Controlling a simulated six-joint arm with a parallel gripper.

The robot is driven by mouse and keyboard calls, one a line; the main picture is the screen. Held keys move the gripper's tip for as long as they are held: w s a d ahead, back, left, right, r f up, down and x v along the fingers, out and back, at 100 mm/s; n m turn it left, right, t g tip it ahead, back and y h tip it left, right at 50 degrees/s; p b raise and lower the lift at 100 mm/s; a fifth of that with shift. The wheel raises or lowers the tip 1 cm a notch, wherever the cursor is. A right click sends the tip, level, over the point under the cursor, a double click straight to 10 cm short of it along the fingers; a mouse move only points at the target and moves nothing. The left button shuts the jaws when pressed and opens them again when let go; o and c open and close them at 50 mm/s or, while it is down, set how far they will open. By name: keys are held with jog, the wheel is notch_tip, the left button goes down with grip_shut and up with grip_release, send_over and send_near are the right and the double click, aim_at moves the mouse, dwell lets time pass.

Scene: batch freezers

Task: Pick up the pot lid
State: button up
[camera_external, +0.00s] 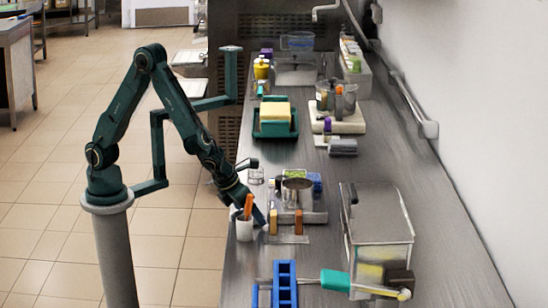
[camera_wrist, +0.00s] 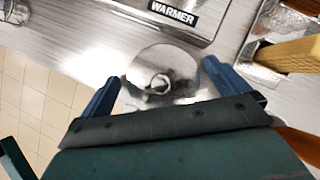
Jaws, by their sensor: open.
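The pot lid (camera_wrist: 182,66) is a shiny round disc with a ring-like knob in its middle. It lies on the metal surface in the wrist view. My gripper (camera_wrist: 160,73) is open, with one blue finger to the left of the lid and one to the right. The near part of the lid is hidden behind the gripper body. The frames do not show clearly whether the fingers touch the rim.
A steel box (camera_external: 380,222) and blue rack (camera_external: 285,284) are nearby. A WARMER label (camera_wrist: 173,14) lies beyond the lid.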

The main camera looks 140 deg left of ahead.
jog(key=c, duration=0.8)
jog(key=shift+r, duration=0.15)
jog(key=shift+c, duration=0.2)
notch_tip(320, 180, up, 20)
dwell(0.8)
jog(key=w+a+f, duration=0.4)
jog(key=w+a, duration=0.3)
jog(key=a, duration=0.4)
jog(key=shift+w+a, duration=0.3)
jog(key=shift+a, duration=0.1)
